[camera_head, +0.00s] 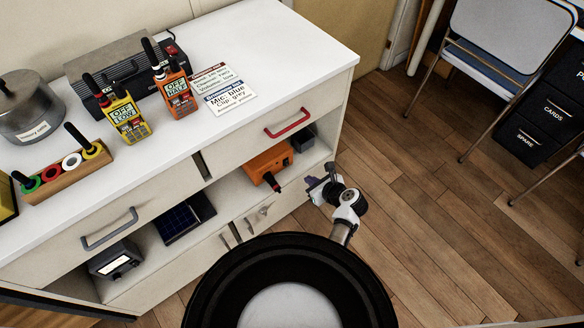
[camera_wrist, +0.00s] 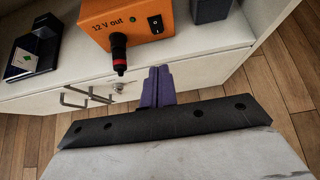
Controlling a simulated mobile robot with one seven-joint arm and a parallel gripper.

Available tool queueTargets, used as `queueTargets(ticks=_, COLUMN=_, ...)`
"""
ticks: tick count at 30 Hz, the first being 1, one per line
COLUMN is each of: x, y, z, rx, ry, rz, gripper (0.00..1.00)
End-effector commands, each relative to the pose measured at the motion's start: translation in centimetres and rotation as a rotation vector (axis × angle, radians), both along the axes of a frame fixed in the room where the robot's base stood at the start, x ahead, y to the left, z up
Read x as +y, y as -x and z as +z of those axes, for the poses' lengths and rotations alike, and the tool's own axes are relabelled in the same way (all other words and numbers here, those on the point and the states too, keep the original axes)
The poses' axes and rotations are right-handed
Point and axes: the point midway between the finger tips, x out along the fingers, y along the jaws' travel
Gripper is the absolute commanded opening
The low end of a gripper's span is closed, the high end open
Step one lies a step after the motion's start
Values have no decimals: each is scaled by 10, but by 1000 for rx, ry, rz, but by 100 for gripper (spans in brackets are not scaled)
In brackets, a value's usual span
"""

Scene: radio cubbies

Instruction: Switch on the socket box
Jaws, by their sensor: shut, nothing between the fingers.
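The orange socket box (camera_head: 266,162) sits on the open shelf under the drawer with the red handle. In the wrist view the socket box (camera_wrist: 142,30) bears the label "12 V out". A black plug with a red band (camera_wrist: 118,48) sticks out of its front. A black rocker switch (camera_wrist: 155,24) is to the right of the plug; its position is too small to tell. My gripper (camera_head: 316,188) is in front of the shelf, to the right of the box. In the wrist view my gripper's purple fingers (camera_wrist: 158,82) are shut and empty, below the switch and apart from it.
A dark grey block (camera_wrist: 208,10) stands right of the socket box. A dark panel (camera_head: 185,218) and a grey box with a lit display (camera_head: 116,262) are further left on the shelf. Cabinet door handles (camera_head: 258,214) protrude below the shelf.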

Motion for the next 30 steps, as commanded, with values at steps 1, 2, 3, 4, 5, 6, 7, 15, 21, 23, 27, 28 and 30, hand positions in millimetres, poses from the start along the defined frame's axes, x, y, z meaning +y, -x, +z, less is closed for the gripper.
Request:
queueTargets(ticks=1, x=6, y=-7, z=-7, rx=2, ry=-1, rz=5, gripper=0)
queueTargets(ticks=2, x=9, y=-11, z=-10, rx=0, ry=-1, rz=4, gripper=0)
queueTargets(ticks=3, x=13, y=-17, z=-15, rx=1, ry=0, rz=4, gripper=0)
queueTargets(ticks=4, x=16, y=-21, z=-19, rx=1, ry=0, rz=4, gripper=0)
queueTargets(ticks=5, x=20, y=-26, z=-23, rx=1, ry=0, rz=4, gripper=0)
queueTargets(ticks=6, x=24, y=-32, z=-28, rx=1, ry=1, rz=4, gripper=0)
queueTargets(ticks=7, x=27, y=-35, z=-32, rx=1, ry=0, rz=4, gripper=0)
queueTargets(ticks=15, x=52, y=-70, z=-48, rx=0, ry=2, rz=3, gripper=0)
queueTargets(ticks=21, x=61, y=-82, z=-50, rx=0, ry=1, rz=2, gripper=0)
queueTargets(ticks=23, x=62, y=-83, z=-50, rx=0, ry=2, rz=1, gripper=0)
queueTargets(ticks=27, x=62, y=-83, z=-50, rx=0, ry=1, rz=1, gripper=0)
queueTargets(ticks=28, x=62, y=-83, z=-50, rx=0, ry=1, rz=1, gripper=0)
queueTargets(ticks=30, x=62, y=-83, z=-50, rx=0, ry=1, rz=1, gripper=0)
